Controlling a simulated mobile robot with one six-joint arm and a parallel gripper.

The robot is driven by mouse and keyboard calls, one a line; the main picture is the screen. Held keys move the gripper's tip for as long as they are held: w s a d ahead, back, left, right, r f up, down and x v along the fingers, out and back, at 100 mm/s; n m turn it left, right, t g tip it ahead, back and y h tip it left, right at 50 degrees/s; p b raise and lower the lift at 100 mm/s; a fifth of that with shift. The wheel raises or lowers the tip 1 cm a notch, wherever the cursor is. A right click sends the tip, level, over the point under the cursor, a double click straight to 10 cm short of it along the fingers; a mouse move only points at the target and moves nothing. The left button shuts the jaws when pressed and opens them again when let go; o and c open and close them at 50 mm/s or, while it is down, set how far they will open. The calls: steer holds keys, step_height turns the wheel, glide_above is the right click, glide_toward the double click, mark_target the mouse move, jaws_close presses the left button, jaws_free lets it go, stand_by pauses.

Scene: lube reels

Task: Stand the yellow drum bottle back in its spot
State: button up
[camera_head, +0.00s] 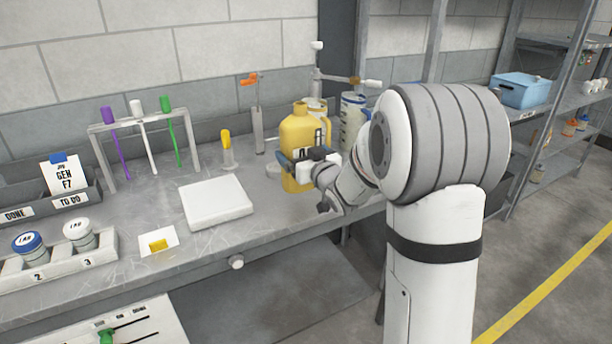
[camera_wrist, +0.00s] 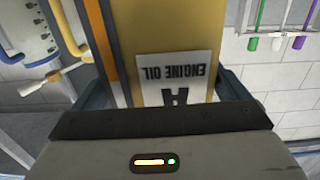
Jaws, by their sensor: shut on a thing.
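The yellow drum bottle (camera_head: 299,132) is upright over the back right part of the bench in the head view. My gripper (camera_head: 305,165) is shut on its lower body. In the wrist view the bottle (camera_wrist: 170,30) fills the space between the fingers of my gripper (camera_wrist: 160,95). Its white label reads ENGINE OIL with a large A, upside down in that view. The bottle's base is partly hidden by my gripper, and I cannot tell whether it touches the bench. Which place is the bottle's spot is not clear.
A pump stand (camera_head: 257,128) and a blue-marked clear container (camera_head: 350,125) stand near the drum bottle. Shelving is right.

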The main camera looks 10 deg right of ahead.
steer(key=shift+a+f, duration=0.2)
steer(key=shift+f, duration=0.35)
steer(key=shift+a+f, duration=0.15)
steer(key=shift+f, duration=0.35)
steer(key=shift+a+f, duration=0.1)
steer(key=shift+f, duration=1.25)
steer(key=shift+s, duration=0.1)
steer(key=shift+f, duration=0.2)
steer(key=o, duration=1.1)
steer(key=shift+o, duration=0.3)
